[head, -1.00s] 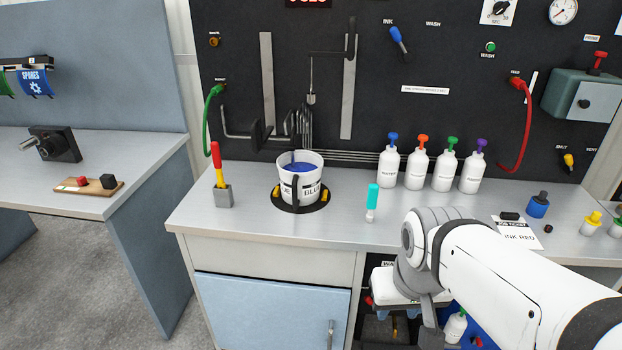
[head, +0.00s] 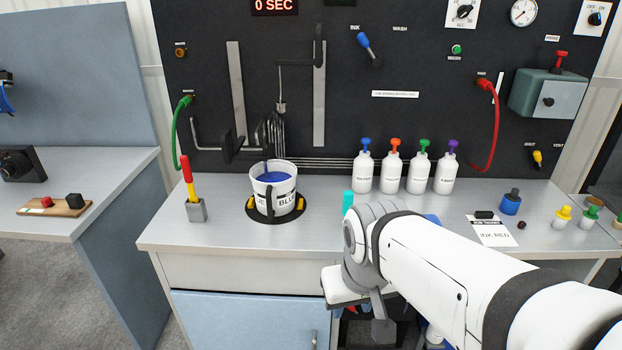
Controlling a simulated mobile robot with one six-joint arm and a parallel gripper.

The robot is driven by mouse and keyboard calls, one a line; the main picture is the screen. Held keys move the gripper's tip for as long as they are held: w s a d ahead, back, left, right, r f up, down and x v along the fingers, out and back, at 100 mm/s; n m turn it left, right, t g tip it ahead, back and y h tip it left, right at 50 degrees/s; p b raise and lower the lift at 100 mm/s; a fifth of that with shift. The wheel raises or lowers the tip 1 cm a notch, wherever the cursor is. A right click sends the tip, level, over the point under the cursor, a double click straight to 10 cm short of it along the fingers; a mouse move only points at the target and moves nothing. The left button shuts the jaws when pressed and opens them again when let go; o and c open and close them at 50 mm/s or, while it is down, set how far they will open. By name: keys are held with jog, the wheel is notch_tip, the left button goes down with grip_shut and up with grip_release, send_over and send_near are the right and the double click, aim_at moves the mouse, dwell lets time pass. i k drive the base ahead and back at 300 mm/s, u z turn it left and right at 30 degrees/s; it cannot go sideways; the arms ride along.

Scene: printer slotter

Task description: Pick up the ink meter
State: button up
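A small upright stick with a teal top (head: 348,202) stands on the metal bench, right of the blue ink bucket; it looks like the ink meter, though no label is readable. My arm hides its lower part in the head view. My gripper (head: 345,287) is at the arm's end, in front of the bench's front edge and nearer the camera than the stick. Its fingers are mostly hidden, so I cannot see whether they are open or shut.
The ink bucket (head: 273,205) sits on a black round base. A red-and-yellow tool stands in a grey holder (head: 197,210) to its left. Several white bottles (head: 391,173) line the back. A job ticket (head: 492,231) lies on the right. The bench front between holder and arm is clear.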

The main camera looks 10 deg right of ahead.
aim_at(348, 197)
jog(key=i, duration=0.9)
jog(key=u, duration=0.05)
